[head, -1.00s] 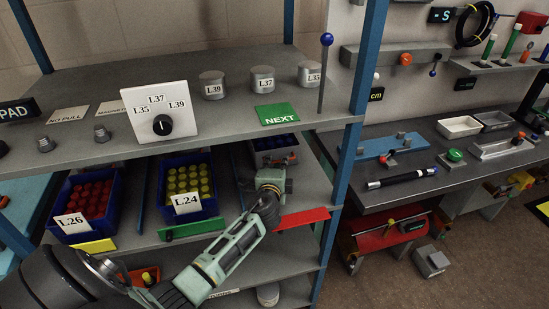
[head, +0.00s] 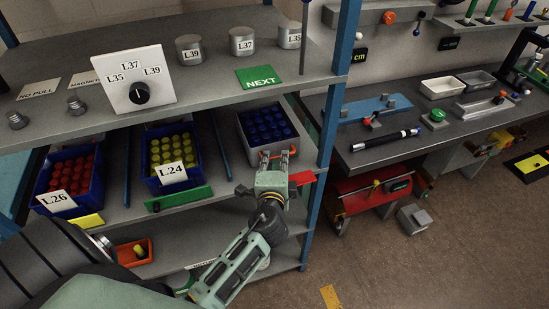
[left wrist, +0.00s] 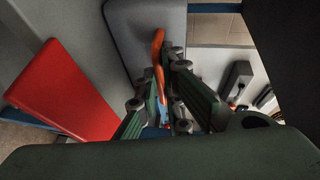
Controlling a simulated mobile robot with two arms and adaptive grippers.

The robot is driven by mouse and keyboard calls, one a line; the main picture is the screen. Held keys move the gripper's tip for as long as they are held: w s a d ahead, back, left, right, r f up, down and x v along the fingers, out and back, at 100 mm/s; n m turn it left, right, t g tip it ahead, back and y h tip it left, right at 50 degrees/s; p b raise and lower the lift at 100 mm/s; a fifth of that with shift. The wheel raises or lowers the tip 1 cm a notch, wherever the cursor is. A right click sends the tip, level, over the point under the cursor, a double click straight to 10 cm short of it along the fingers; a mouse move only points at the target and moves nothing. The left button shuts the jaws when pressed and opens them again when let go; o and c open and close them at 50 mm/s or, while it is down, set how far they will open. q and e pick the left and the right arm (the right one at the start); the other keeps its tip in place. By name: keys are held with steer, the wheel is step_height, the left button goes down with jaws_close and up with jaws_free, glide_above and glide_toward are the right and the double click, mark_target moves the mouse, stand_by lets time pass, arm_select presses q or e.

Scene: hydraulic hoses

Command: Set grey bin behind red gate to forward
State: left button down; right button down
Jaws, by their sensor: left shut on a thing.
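The grey bin (head: 243,138), filled with blue pieces, stands on the middle shelf at its right end. The red gate (head: 303,178) lies at the shelf front, partly hidden by my gripper; it also shows in the left wrist view (left wrist: 62,90). My left gripper (head: 275,158) is at the bin's front, shut on its orange handle (head: 264,156). In the left wrist view the handle (left wrist: 157,50) runs between the fingers against the grey front. The grip point is partly hidden by the fingers. My right gripper is not in view.
Blue bins of red (head: 72,172) and yellow pieces (head: 172,150) stand to the left, with a green gate (head: 180,199) before the yellow one. A blue shelf post (head: 332,110) rises close right. The shelf above (head: 210,90) overhangs the bins.

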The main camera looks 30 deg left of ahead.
arm_select(q)
steer(key=c, duration=2.1)
jaws_free()
steer(key=shift+s+d+f, duration=0.2)
steer(key=shift+d+f, duration=0.05)
steer(key=shift+f, duration=0.05)
steer(key=shift+o, duration=1)
steer(key=shift+s+r, duration=0.1)
steer(key=shift+r, duration=0.1)
steer(key=v, duration=1.2)
